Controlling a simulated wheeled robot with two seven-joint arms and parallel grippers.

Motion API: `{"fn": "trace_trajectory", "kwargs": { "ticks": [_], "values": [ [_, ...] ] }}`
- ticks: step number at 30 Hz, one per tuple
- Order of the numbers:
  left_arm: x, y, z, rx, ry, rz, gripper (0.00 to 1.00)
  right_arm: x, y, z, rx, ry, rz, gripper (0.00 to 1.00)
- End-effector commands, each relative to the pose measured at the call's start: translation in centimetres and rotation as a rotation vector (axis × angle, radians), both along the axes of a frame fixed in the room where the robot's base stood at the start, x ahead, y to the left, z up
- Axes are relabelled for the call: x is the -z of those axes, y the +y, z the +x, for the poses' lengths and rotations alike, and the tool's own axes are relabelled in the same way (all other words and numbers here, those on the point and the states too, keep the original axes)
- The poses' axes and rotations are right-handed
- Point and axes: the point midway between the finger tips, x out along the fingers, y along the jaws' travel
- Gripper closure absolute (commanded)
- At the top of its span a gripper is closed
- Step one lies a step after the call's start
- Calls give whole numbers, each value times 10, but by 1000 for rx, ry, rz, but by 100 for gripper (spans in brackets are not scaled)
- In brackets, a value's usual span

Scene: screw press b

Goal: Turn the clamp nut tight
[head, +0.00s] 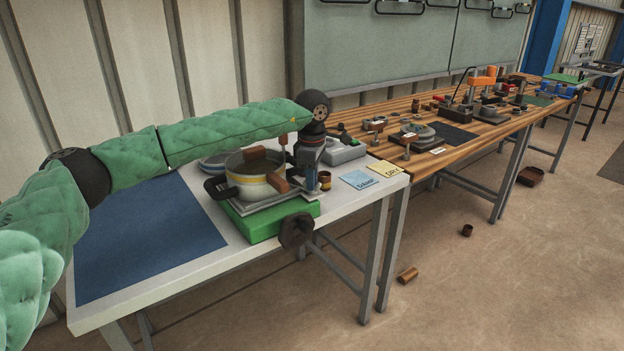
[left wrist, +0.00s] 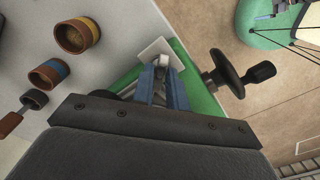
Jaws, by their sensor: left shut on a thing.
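My left gripper (head: 311,184) points down at the right rear corner of the green-based press (head: 262,226). In the left wrist view its blue fingers (left wrist: 164,76) are closed on a small pale part (left wrist: 160,61), which looks like the clamp nut, over a white square plate (left wrist: 153,48). The fingers hide most of the nut, so I cannot tell how tight it sits. A round pot-like body (head: 250,178) with a brown block on top stands on the press. A black handwheel (head: 296,230) is at the press's front; the wrist view shows it too (left wrist: 224,74). My right gripper is out of view.
The press stands on a white table (head: 150,290) beside a blue mat (head: 140,240). Notes marked DAMP (head: 358,179) and DRY (head: 384,169) lie to the right. In the wrist view, banded brown cups (left wrist: 77,35) stand close by. A wooden bench (head: 470,140) holds many tools.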

Motion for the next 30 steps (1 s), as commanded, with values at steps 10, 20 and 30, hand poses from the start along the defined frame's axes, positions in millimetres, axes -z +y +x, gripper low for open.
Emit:
{"fn": "trace_trajectory", "kwargs": {
  "ticks": [10, 20, 30],
  "values": [
    [0, 1, 0, -1, -1, 0, 69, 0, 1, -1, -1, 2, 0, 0],
    [-13, 0, 1, -1, -1, 0, 69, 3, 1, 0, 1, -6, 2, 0],
    [-62, 0, 1, -2, -2, -1, 69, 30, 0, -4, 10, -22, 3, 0]
  ]
}}
